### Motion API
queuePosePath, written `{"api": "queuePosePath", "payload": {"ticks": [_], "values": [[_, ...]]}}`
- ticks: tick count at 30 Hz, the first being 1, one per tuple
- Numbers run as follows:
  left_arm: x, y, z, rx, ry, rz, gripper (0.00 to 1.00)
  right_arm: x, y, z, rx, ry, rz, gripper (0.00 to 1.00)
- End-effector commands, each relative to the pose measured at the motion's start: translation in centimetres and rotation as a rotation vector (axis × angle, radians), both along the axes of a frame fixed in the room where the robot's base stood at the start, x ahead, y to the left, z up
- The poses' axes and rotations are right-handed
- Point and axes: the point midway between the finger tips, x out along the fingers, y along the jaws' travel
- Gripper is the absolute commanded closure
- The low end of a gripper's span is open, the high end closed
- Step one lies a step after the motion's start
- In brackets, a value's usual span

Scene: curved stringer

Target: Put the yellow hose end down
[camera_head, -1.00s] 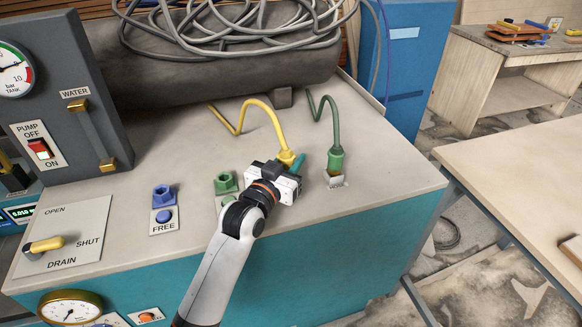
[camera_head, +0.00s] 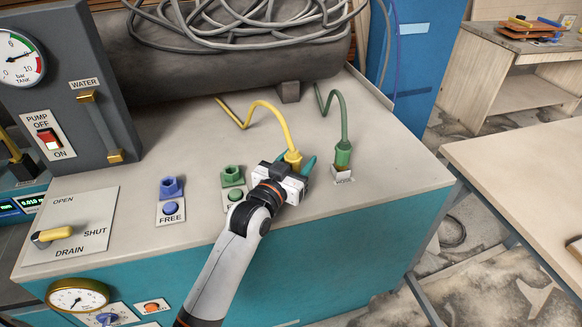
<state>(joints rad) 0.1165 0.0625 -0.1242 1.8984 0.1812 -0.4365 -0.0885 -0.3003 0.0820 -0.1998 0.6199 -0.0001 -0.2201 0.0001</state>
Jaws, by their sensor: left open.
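The yellow hose (camera_head: 266,107) arches over the grey bench top, and its thicker yellow end (camera_head: 293,158) points down at my left gripper (camera_head: 304,168). The gripper is open at the yellow end, with a teal finger showing to its right. The gripper body hides the bottom of the yellow end, so I cannot tell whether it touches the bench top. My right gripper is not in view.
A green hose end (camera_head: 343,155) stands in a labelled spot to the right. Green (camera_head: 232,176) and blue (camera_head: 171,187) sockets stand to the left. A dark tank (camera_head: 220,68) with coiled grey hose lies behind. The bench top (camera_head: 400,165) is clear at the right.

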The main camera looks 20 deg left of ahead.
Motion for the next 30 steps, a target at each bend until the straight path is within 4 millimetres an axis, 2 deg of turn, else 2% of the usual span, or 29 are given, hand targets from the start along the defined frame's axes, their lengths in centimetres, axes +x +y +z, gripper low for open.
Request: {"api": "queuePosePath", "payload": {"ticks": [5,12,18,23,30], "values": [[-2.2,0.4,0.0,0.000,0.000,0.000,0.49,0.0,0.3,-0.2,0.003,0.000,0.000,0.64],[-7.4,1.5,-0.1,0.000,0.001,0.001,0.49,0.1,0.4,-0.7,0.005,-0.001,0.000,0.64],[-10.6,2.1,0.0,0.001,0.001,0.001,0.49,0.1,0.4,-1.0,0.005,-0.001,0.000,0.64],[-11.6,2.3,0.1,0.000,-0.001,0.001,0.49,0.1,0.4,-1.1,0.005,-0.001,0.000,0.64],[-11.8,2.3,0.2,-0.001,-0.001,0.001,0.49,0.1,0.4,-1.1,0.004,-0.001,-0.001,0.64]]}}
